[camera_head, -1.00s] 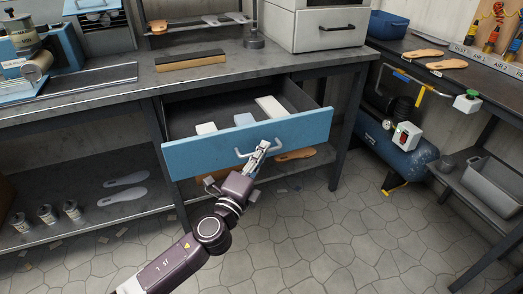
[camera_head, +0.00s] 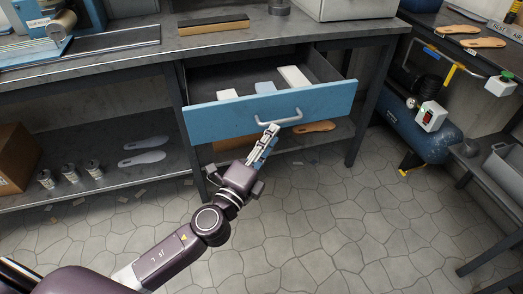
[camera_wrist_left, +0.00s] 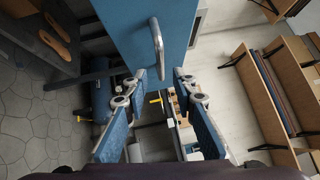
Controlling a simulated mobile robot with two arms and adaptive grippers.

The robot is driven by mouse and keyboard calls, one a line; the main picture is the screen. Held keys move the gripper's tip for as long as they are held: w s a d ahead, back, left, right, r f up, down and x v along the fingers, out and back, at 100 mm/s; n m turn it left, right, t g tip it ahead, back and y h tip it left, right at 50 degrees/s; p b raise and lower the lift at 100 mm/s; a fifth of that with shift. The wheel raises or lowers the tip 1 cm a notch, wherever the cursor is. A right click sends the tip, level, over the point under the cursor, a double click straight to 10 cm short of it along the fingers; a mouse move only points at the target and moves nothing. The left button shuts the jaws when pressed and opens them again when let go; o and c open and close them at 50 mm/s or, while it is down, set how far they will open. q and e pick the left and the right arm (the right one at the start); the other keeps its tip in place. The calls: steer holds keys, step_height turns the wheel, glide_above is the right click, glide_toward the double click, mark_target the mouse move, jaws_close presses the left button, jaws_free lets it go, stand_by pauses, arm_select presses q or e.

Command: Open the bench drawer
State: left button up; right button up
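The bench drawer (camera_head: 222,117) has a blue front and is pulled out from under the workbench. Its inside shows, with several white and light blue blocks in it. The grey bar handle (camera_head: 281,121) is on the middle of the front, and also shows in the left wrist view (camera_wrist_left: 157,48). My left gripper (camera_head: 271,131) is just below and in front of the handle. My right gripper is not in view.
The workbench top (camera_head: 130,57) is above the drawer. A lower shelf (camera_head: 120,180) holds sandal soles and several cans. A blue compressor tank (camera_head: 425,140) stands to the right. The tiled floor (camera_head: 310,220) in front is clear.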

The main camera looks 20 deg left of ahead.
arm_select(q)
steer(key=shift+v, duration=2.5)
